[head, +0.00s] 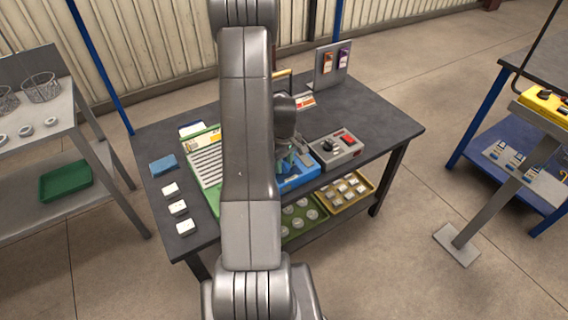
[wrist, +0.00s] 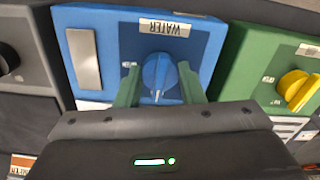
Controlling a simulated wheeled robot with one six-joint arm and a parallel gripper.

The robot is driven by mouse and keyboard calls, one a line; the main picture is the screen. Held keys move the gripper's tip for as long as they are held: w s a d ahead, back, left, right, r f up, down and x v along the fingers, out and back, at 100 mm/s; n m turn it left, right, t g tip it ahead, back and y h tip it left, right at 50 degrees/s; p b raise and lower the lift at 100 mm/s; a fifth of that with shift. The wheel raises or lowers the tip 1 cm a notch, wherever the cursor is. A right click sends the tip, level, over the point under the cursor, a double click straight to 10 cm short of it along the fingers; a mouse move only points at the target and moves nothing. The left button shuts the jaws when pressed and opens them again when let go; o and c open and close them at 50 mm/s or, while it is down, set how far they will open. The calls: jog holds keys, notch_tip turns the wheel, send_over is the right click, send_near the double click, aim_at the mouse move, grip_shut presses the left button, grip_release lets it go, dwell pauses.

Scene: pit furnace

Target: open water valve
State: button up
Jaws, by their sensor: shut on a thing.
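The water valve is a blue knob (wrist: 160,75) on a blue box (wrist: 205,30) with a label reading WATER (wrist: 164,28). My gripper (wrist: 159,90) has its two green fingers on either side of the knob and is shut on it. The knob's pointer end faces toward my gripper in the wrist view. In the head view the blue box (head: 298,182) sits on the dark table, and my arm hides most of it along with the knob.
A green box with a yellow knob (wrist: 295,88) stands right of the blue box in the wrist view. A grey box with a dark knob (wrist: 12,60) stands left. The dark table (head: 375,125) also holds a grey control box with a red switch (head: 337,147) and small white blocks (head: 178,207).

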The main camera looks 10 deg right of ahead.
aim_at(284, 163)
jog(key=m+b, duration=0.2)
jog(key=m, duration=0.1)
jog(key=shift+f+m, duration=0.1)
jog(key=shift+m, duration=0.3)
jog(key=m+b, duration=0.2)
jog(key=m, duration=0.2)
jog(key=shift+m, duration=0.3)
jog(key=m+b, duration=0.1)
jog(key=m, duration=0.3)
jog(key=shift+m, duration=0.3)
jog(key=shift+w+m+b, duration=0.1)
jog(key=shift+m+b, duration=0.6)
jog(key=shift+m, duration=1.4)
jog(key=o, duration=1)
notch_tip(284, 163, up, 14)
jog(key=shift+p, duration=0.3)
